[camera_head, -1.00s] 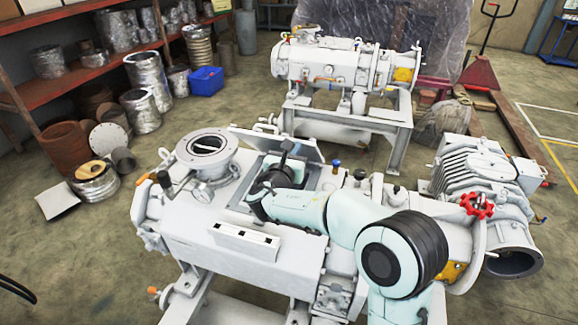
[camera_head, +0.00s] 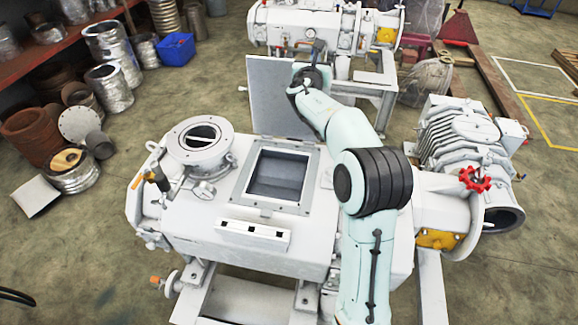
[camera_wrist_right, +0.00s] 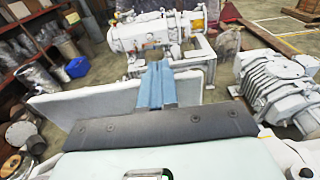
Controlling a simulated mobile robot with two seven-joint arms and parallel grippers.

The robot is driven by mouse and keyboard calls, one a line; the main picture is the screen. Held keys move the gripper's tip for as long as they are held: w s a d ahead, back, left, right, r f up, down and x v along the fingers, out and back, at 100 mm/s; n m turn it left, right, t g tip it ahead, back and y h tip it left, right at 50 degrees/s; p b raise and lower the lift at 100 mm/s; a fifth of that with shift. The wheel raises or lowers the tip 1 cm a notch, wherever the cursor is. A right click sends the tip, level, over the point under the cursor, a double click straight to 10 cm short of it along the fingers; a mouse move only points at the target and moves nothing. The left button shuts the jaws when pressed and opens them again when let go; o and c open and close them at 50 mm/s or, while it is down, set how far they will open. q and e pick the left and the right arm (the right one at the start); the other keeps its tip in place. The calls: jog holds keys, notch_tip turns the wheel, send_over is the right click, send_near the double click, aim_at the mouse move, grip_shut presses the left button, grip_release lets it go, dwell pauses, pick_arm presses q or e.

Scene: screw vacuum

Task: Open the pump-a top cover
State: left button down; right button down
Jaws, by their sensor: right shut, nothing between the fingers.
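The near white pump (camera_head: 190,228) has a square opening (camera_head: 278,178) in its top, uncovered, with a grey interior visible. Its top cover (camera_head: 268,95), a flat grey plate, stands swung up at the back edge of the opening. In the right wrist view the cover (camera_wrist_right: 85,107) shows as a pale plate extending to both sides of the fingers. My right gripper (camera_wrist_right: 157,72) has its blue fingers together and empty, across the cover's edge. Whether they touch the cover I cannot tell. In the head view my right wrist is beside the cover's right side. My left gripper is out of view.
A round flanged port (camera_head: 198,140) and a small gauge (camera_head: 204,190) sit left of the opening. A red handwheel (camera_head: 475,179) is at the right. A second white pump (camera_head: 290,28) stands behind, close to the raised cover. Shelves and metal parts line the left.

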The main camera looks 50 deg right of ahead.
jog(key=shift+x, duration=0.95)
jog(key=shift+r, duration=0.1)
